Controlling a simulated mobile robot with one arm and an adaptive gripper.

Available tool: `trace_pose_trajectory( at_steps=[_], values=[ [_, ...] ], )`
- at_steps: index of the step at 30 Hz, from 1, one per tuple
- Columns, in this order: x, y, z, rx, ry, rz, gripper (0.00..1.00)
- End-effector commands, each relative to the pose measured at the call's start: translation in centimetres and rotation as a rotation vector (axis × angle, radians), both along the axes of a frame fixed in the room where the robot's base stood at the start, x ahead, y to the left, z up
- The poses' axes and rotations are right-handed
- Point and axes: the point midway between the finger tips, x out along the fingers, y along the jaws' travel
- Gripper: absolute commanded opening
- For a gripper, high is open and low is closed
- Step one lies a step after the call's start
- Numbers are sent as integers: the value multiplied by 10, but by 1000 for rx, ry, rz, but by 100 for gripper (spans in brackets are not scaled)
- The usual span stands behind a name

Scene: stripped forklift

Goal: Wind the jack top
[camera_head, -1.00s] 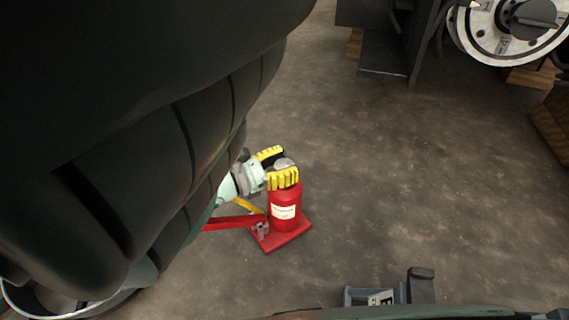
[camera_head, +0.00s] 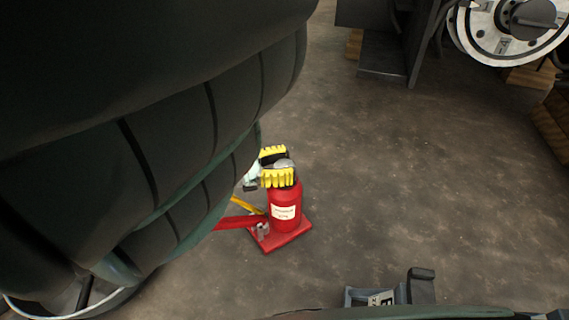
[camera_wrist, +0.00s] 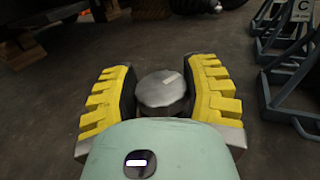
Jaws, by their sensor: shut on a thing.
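The red bottle jack (camera_head: 285,212) stands upright on its red square base on the floor, with a white label on its front. Its round grey metal top (camera_head: 283,164) sits between the yellow-padded fingers of my gripper (camera_head: 278,167). In the wrist view the jack top (camera_wrist: 160,89) is a grey disc between the two yellow fingers of my gripper (camera_wrist: 161,92), which is shut on it. A red handle bar (camera_head: 240,222) and a yellow bar (camera_head: 249,206) reach left from the jack. My arm hides their far ends.
A dark metal frame (camera_head: 383,55) and a white-rimmed wheel (camera_head: 515,45) on wooden blocks (camera_head: 527,77) stand at the back right. The concrete floor right of the jack is clear. Grey-blue stands (camera_wrist: 285,85) show at the right in the wrist view.

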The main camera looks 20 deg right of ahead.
Motion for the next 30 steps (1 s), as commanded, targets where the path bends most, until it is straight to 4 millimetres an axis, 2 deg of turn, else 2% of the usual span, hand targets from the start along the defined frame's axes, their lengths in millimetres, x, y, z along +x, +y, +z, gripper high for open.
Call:
trace_pose_trajectory(
  at_steps=[20,21,28,30],
  values=[
    [-1,-1,2,-8,0,-22,13],
    [-1,-1,2,-8,0,-22,55],
    [-1,-1,1,-4,-1,-19,79],
    [-1,0,1,-3,0,-18,81]
  ],
)
